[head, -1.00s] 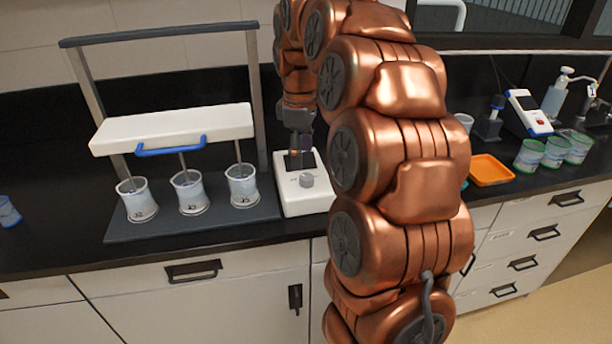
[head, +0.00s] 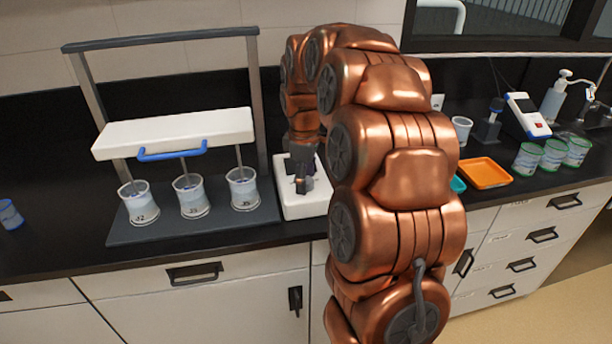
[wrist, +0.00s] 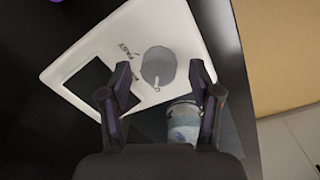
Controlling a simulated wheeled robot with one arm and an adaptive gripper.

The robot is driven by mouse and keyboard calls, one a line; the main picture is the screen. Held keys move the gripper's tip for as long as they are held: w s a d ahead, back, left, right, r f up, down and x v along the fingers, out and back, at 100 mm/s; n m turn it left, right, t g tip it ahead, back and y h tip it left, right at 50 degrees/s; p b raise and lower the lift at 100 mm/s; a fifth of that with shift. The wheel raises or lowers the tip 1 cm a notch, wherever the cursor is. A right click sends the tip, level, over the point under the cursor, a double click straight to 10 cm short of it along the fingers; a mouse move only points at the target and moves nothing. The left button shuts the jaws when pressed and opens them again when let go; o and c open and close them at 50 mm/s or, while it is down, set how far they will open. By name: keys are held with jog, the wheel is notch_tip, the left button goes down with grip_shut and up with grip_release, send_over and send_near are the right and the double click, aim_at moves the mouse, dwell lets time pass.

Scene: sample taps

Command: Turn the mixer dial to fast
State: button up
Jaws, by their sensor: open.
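The mixer's white control box (head: 305,208) stands on the counter right of the stirrer stand. In the wrist view the box (wrist: 190,30) shows a dark screen (wrist: 90,80) and a round grey dial (wrist: 158,65). A small pale mark is at the dial's lower edge, away from the printed FAST label (wrist: 129,50); another label is partly covered by a finger. My gripper (wrist: 160,78) is open, with one finger on each side of the dial in that view. I cannot tell whether they touch it. In the head view my gripper (head: 303,186) hides the dial.
The stirrer stand (head: 120,234) holds several labelled beakers (head: 192,196) under a white bar (head: 175,132) with a blue handle. An orange tray (head: 485,174) and several green-rimmed tubs (head: 553,154) are to the right. The counter's front edge is close to the box.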

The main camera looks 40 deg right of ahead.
jog(key=shift+d, duration=0.1)
jog(key=c, duration=1.1)
jog(key=shift+f, duration=0.1)
jog(key=shift+c, duration=0.2)
jog(key=m+b, duration=0.3)
jog(key=m, duration=0.1)
jog(key=shift+f+m, duration=0.15)
jog(key=shift+m, duration=0.15)
jog(key=m+b, duration=0.3)
jog(key=m, duration=0.2)
jog(key=shift+w+m+g, duration=0.1)
jog(key=shift+m+g, duration=0.2)
jog(key=m+b, duration=0.1)
jog(key=m, duration=0.4)
jog(key=shift+d, duration=0.1)
jog(key=m+b, duration=0.1)
jog(key=m, duration=0.3)
jog(key=shift+d+r+m, duration=0.1)
jog(key=shift+r+m, duration=0.1)
jog(key=shift+m, duration=0.3)
